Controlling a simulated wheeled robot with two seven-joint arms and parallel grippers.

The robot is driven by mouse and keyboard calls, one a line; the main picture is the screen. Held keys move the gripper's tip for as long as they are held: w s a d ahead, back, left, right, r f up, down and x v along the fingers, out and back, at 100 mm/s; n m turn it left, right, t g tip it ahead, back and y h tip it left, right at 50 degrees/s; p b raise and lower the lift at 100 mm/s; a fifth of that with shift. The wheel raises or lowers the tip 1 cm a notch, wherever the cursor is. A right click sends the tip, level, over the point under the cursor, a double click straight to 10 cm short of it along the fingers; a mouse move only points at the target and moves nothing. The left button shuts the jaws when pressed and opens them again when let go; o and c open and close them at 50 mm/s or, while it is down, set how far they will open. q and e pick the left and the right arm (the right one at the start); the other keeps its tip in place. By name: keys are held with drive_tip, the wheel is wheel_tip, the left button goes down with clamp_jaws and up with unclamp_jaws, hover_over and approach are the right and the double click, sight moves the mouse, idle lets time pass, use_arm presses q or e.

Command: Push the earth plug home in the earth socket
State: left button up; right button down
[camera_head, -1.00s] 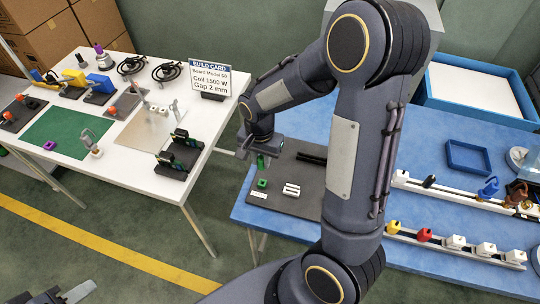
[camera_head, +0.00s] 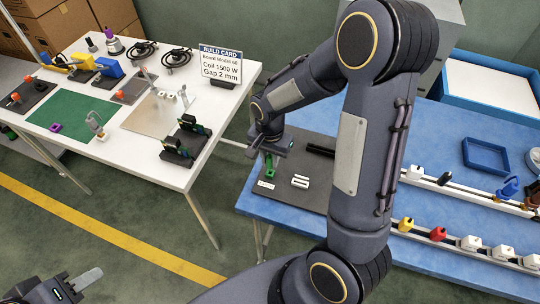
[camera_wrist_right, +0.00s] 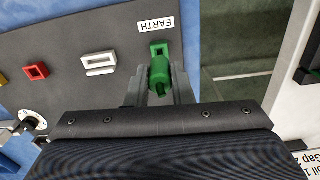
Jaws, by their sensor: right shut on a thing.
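The green earth plug (camera_wrist_right: 159,76) is between the fingers of my right gripper (camera_wrist_right: 160,92), which is shut on it. The green earth socket (camera_wrist_right: 160,48) lies just beyond the plug in the right wrist view, beside the EARTH label (camera_wrist_right: 156,25). In the head view the right gripper (camera_head: 270,156) points down over the dark plate, with the plug close above or at the socket (camera_head: 268,175). Whether the plug has entered the socket cannot be told. My left gripper (camera_head: 84,282) is at the lower left, away from the tables; its opening is unclear.
A white socket (camera_wrist_right: 98,63) and a red socket (camera_wrist_right: 36,72) share the dark plate (camera_wrist_right: 112,22). The blue table (camera_head: 400,145) holds rails of coloured parts at right. A white table (camera_head: 200,75) with a build card (camera_head: 220,66) stands left, across a floor gap.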

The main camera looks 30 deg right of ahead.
drive_tip(key=shift+f, duration=0.2)
drive_tip(key=shift+f+b, duration=0.3)
drive_tip(key=shift+b, duration=0.15)
idle(1.2)
drive_tip(key=shift+f+b, duration=1.05)
drive_tip(key=shift+f, duration=0.15)
idle(0.4)
drive_tip(key=c, duration=1.2)
unclamp_jaws()
drive_tip(key=shift+r, duration=0.1)
drive_tip(key=shift+r+p, duration=2.4)
drive_tip(key=shift+r, duration=0.6)
